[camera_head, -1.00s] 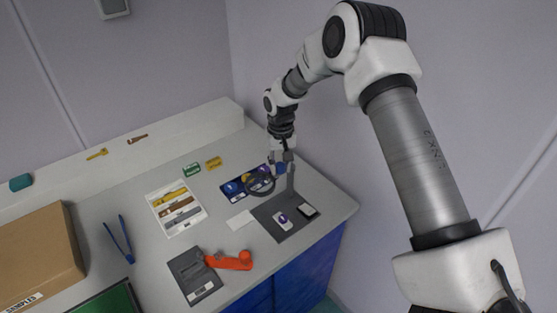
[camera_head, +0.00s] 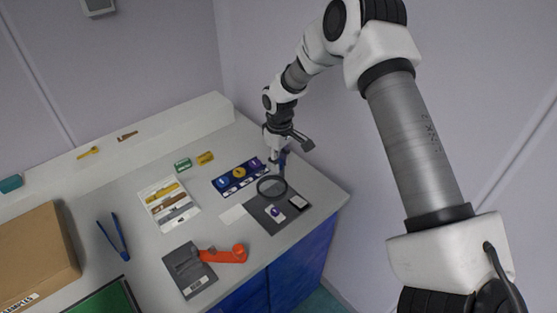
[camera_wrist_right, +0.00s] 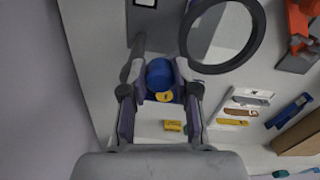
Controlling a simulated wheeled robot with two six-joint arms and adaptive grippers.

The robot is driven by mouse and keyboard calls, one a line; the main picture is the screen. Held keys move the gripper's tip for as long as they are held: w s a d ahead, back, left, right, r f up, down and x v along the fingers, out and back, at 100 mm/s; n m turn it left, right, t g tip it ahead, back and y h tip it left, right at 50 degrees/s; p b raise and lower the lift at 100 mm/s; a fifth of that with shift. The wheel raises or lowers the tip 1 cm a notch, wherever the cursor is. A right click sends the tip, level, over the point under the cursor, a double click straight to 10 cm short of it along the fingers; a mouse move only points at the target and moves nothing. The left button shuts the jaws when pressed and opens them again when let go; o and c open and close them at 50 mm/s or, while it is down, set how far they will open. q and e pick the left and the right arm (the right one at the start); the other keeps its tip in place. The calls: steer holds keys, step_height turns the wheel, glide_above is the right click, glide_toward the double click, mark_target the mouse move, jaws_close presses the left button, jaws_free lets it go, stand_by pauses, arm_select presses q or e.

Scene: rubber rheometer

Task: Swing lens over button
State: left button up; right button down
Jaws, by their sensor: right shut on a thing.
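The lens is a dark round ring (camera_head: 272,188) with clear glass, raised on an arm. In the head view it overlaps the upper left edge of the dark base plate (camera_head: 262,216). The button, a small purple spot (camera_head: 275,212) on a pale patch, shows on that plate, below the ring in the picture and outside it. My right gripper (camera_head: 278,163) is beside the ring at its upper side. In the wrist view it is shut on a blue knob (camera_wrist_right: 160,76), with the ring (camera_wrist_right: 222,36) to the right. My left gripper is not in view.
A blue card with round samples (camera_head: 238,177) lies left of the ring. A white tool tray (camera_head: 169,204), an orange handled tool (camera_head: 226,255) and a cardboard box (camera_head: 35,255) stand further left. The table's right edge is close to the plate.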

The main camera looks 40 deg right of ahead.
steer(key=shift+s+f, duration=0.25)
steer(key=shift+f, duration=0.05)
steer(key=c, duration=0.9)
jaws_free()
steer(key=shift+w, duration=0.1)
steer(key=shift+o, duration=0.2)
steer(key=shift+w, duration=0.25)
step_height(320, 180, up, 12)
steer(key=shift+w, duration=0.1)
